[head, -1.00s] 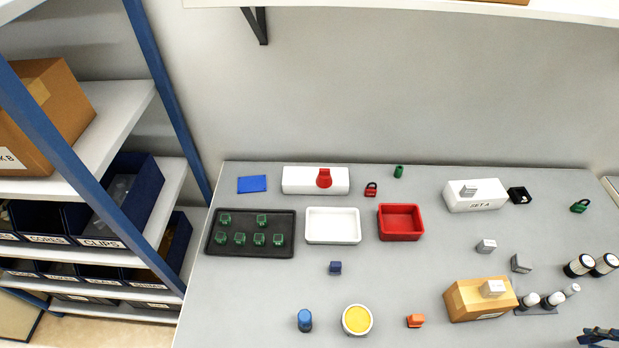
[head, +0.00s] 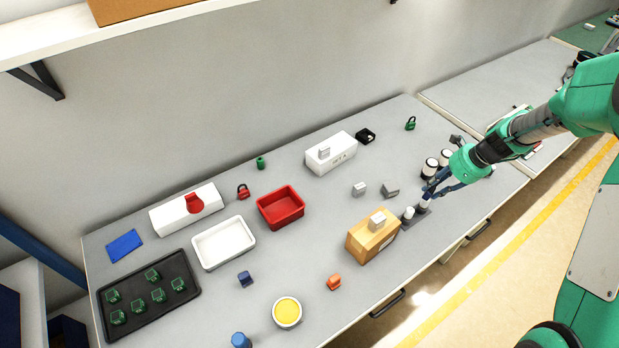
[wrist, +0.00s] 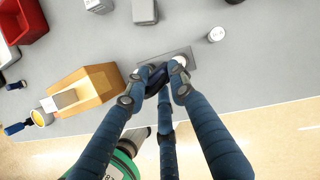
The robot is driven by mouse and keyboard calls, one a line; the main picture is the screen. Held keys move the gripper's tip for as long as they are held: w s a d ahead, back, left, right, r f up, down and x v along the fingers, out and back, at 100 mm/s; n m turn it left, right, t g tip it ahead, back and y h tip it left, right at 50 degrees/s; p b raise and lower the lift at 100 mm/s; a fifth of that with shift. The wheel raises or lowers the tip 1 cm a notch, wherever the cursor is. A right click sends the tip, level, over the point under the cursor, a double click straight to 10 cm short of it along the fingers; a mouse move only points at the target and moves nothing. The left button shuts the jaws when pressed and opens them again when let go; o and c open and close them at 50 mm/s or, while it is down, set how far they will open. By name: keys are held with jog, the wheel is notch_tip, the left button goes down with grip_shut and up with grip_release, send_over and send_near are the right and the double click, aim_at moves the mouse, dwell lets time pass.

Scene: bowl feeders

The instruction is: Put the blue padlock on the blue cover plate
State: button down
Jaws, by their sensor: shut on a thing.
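The blue cover plate (head: 125,245) lies flat at the far left of the table in the head view, with nothing on it. My gripper (head: 429,192) is at the right part of the table, by the small grey stand. In the wrist view its fingers (wrist: 158,76) are closed around a small dark blue thing (wrist: 156,79). I take this to be the blue padlock. The fingers hide most of it, and its shackle cannot be made out. I see no other blue padlock on the table.
Near my gripper are white-topped cylinders (head: 408,213) and a cardboard box (head: 372,238). Towards the plate stand a red bin (head: 281,208), a white tray (head: 224,243), a white box (head: 186,209) and a black tray (head: 149,294). A red padlock (head: 242,191) stands behind them.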

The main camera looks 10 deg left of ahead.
jog(key=w+a+n+g+p, duration=0.15)
jog(key=a+n, duration=0.25)
jog(key=a, duration=1.9)
jog(key=s+a+n+p, duration=0.15)
jog(key=s+a, duration=0.25)
jog(key=a, duration=0.8)
jog(key=s+a+n+p, duration=0.1)
jog(key=s+a+n, duration=0.15)
jog(key=a, duration=0.85)
jog(key=s+a+n+g+h+p, duration=0.2)
jog(key=s+a+n+p, duration=0.3)
jog(key=s+a, duration=2.85)
jog(key=shift+n, duration=0.5)
jog(key=shift+d+f+b, duration=0.2)
jog(key=shift+f+b, duration=0.05)
jog(key=shift+f, duration=1.1)
jog(key=shift+d+f+b, duration=0.15)
jog(key=shift+f+b, duration=0.1)
jog(key=shift+f, duration=1.05)
jog(key=shift+w+a, duration=0.1)
jog(key=w+a, duration=0.2)
jog(key=a, duration=0.3)
jog(key=w+a+f, duration=0.1)
jog(key=w+a, duration=0.1)
jog(key=a, duration=0.2)
jog(key=w+a, duration=0.2)
jog(key=a, duration=0.3)
jog(key=shift+a+f, duration=0.2)
jog(key=shift+a, duration=0.15)
